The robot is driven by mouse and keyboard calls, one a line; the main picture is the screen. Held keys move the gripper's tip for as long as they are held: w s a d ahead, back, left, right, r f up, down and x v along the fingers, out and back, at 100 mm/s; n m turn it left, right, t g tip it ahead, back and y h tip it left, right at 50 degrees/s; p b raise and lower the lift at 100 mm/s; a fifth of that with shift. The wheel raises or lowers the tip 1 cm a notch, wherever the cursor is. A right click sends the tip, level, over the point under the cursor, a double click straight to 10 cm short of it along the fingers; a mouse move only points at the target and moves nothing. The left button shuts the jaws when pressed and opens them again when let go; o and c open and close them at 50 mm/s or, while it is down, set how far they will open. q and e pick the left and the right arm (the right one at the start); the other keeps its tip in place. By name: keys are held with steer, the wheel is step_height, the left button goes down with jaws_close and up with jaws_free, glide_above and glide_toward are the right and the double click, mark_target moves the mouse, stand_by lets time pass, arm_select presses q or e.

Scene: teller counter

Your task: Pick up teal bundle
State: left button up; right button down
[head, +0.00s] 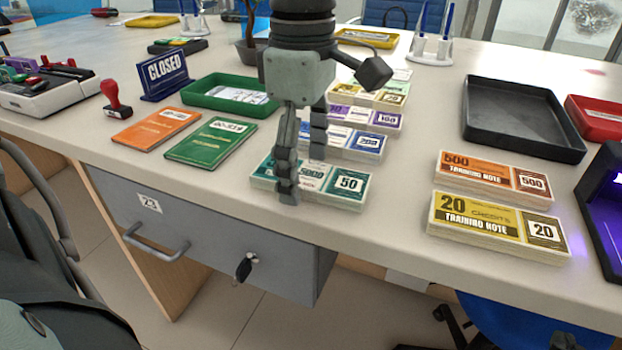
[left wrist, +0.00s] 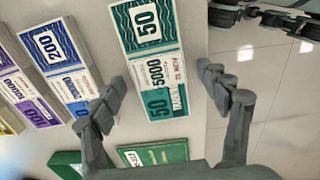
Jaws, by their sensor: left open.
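The teal bundle (head: 345,188), marked 50, lies flat near the front edge of the counter. In the head view my left gripper (head: 300,190) is over its left and middle part, fingers pointing down, and hides some of it. In the left wrist view the teal bundle (left wrist: 152,50) lies beyond and between the two fingers of the open left gripper (left wrist: 160,90). I cannot tell whether the fingers touch it.
Blue (head: 362,143) and purple (head: 380,118) bundles lie just behind. Orange (head: 490,178) and yellow (head: 490,225) bundles lie to the right, beside a black tray (head: 522,150). Green (head: 210,141) and orange (head: 155,128) booklets lie left. A drawer with a key (head: 244,266) is below the counter edge.

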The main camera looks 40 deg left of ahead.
mark_target(306, 173)
arm_select(q)
steer(key=shift+c, duration=0.3)
steer(key=c, duration=1.2)
steer(key=shift+r, duration=0.1)
steer(key=shift+c, duration=0.2)
